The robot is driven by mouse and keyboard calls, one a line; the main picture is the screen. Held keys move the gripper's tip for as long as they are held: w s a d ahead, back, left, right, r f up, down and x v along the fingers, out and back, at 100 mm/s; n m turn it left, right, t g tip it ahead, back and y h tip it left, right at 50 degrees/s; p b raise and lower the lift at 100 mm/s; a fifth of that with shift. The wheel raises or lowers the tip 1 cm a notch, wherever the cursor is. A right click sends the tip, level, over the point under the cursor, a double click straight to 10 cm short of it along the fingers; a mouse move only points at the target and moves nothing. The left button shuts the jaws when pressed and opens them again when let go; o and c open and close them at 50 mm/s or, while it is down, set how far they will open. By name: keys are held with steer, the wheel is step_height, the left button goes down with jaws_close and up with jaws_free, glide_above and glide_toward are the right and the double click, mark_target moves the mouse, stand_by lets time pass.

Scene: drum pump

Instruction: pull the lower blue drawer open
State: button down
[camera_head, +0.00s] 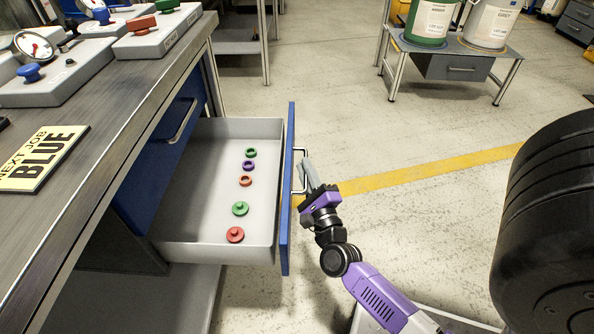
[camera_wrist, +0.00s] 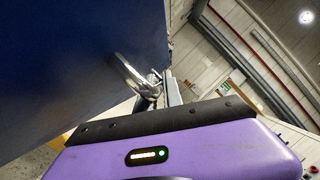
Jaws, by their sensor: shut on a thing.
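The lower blue drawer (camera_head: 287,230) stands pulled well out from the workbench in the head view, its grey tray (camera_head: 200,215) exposed. Its front fills the left of the wrist view (camera_wrist: 70,60). A metal bar handle (camera_head: 299,155) is on the drawer front and also shows in the wrist view (camera_wrist: 130,75). My gripper (camera_head: 306,172) is at the handle, shut on it. The fingertips are partly hidden by the handle and the drawer front.
In the drawer lie several small coloured pieces, among them a red one (camera_head: 235,234) and a purple one (camera_head: 249,166). Above is a shut blue drawer (camera_head: 180,115). A sign reading "NEXT JOB BLUE" (camera_head: 42,158) lies on the benchtop. The floor right of the drawer is clear behind my arm.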

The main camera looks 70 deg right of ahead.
steer(key=shift+f, duration=0.1)
steer(key=c, duration=1.8)
jaws_free()
steer(key=shift+o, duration=0.2)
steer(key=p+v, duration=0.1)
steer(key=v, duration=0.6)
steer(key=shift+s+a, duration=0.3)
steer(key=shift+f, duration=0.1)
